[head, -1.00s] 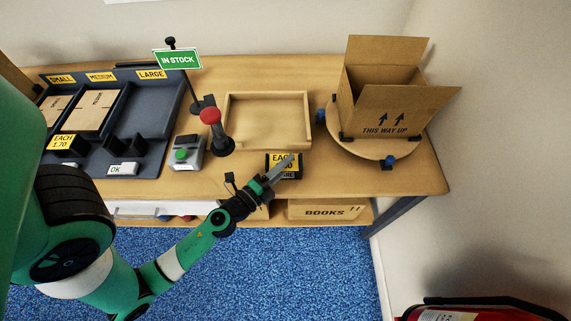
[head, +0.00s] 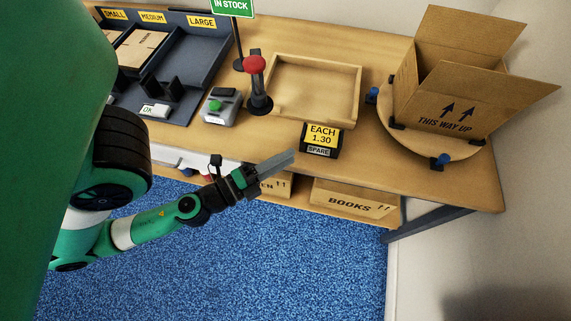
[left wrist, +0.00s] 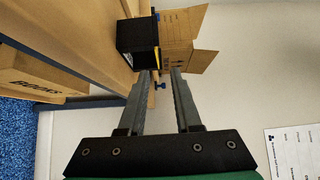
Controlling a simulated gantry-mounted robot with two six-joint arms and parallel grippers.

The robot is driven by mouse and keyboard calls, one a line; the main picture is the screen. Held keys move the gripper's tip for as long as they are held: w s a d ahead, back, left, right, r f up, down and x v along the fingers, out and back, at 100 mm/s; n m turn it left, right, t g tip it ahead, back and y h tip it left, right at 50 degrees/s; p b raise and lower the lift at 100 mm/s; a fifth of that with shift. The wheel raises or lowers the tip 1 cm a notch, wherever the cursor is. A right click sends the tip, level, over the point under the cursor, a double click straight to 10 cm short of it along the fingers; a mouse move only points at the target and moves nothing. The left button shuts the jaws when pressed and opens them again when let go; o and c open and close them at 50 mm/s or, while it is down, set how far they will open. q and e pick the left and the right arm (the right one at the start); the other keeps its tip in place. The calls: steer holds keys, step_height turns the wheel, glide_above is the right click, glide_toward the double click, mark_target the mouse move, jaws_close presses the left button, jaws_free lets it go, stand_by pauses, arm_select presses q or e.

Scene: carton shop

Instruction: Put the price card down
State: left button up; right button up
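The price card (head: 322,135), yellow and marked EACH 1.30, sits on a black holder marked SPARE (head: 319,152) near the front edge of the bench. My left gripper (head: 292,158) is just in front of and left of the holder, past the bench edge, apart from the card. In the left wrist view its two fingers (left wrist: 160,77) are spread with nothing between them. The black holder (left wrist: 138,42) shows beyond the fingertips there, with a thin yellow edge of the card. My right gripper is not in view.
An empty wooden tray (head: 315,88) lies behind the holder. An open carton (head: 450,95) stands on a round turntable (head: 410,148) at the right. A red-topped post (head: 256,80) and a green-button box (head: 219,106) stand left. A BOOKS box (head: 350,200) is on the shelf below.

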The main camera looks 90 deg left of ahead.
arm_select(q)
steer(key=shift+s+d+r, duration=0.1)
steer(key=shift+s, duration=0.1)
steer(key=w+r+n+t+y, duration=0.2)
steer(key=w+r+n+t, duration=0.3)
steer(key=w+r+n, duration=1.1)
steer(key=w+d+r+m+t+h, duration=0.1)
steer(key=d+r+h, duration=0.3)
steer(key=r, duration=0.6)
steer(key=w+d+r+m+t+h, duration=0.1)
steer(key=d+r+m+t+h, duration=0.1)
steer(key=r, duration=0.8)
steer(key=d+r+m+t+h, duration=0.1)
steer(key=d+r+t+h, duration=0.2)
steer(key=d+r+h, duration=0.3)
step_height(320, 180, up, 5)
steer(key=shift+w+d+f+t, duration=0.1)
steer(key=shift+w+d+t, duration=0.2)
steer(key=shift+w+d, duration=0.15)
